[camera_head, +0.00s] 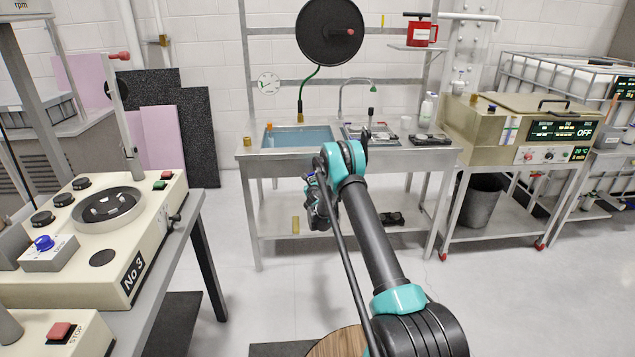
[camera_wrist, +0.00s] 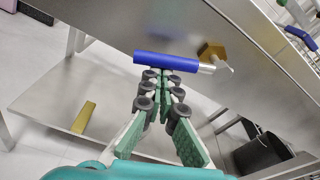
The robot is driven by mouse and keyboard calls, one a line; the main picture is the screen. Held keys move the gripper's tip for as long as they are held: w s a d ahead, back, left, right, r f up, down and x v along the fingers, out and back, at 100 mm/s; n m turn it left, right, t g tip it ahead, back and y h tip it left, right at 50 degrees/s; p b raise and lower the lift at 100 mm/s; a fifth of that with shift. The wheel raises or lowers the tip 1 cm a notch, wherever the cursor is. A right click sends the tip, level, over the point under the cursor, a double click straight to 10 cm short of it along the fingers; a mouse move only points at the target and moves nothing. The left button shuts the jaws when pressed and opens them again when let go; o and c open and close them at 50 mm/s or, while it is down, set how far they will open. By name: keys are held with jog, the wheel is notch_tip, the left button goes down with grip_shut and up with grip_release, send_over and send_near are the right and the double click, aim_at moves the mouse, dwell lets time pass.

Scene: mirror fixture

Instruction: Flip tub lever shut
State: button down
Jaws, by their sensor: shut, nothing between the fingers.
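The tub lever (camera_wrist: 165,59) shows in the wrist view as a blue-sleeved handle with a bare metal end at a brass fitting (camera_wrist: 212,52), on the front of the steel bench. It lies nearly across the picture. My gripper (camera_wrist: 163,76) is shut and empty, its fingertips just below the blue sleeve; I cannot tell whether they touch it. In the head view my gripper (camera_head: 318,203) is in front of the bench, below the tub of blue water (camera_head: 300,138).
A brass-coloured block (camera_wrist: 84,117) stands on the bench's lower shelf (camera_wrist: 55,108). A dark bucket (camera_wrist: 262,158) is at lower right. Another blue handle (camera_wrist: 300,38) shows at upper right. The cream No 3 machine (camera_head: 150,235) stands left; open floor lies between it and the bench.

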jog(key=shift+a+r+m+y, duration=0.15)
jog(key=shift+a+r+m, duration=0.1)
jog(key=shift+r+m, duration=0.3)
jog(key=shift+a+r+m+y, duration=0.15)
jog(key=shift+a+r+m, duration=0.1)
jog(key=shift+r+m, duration=0.3)
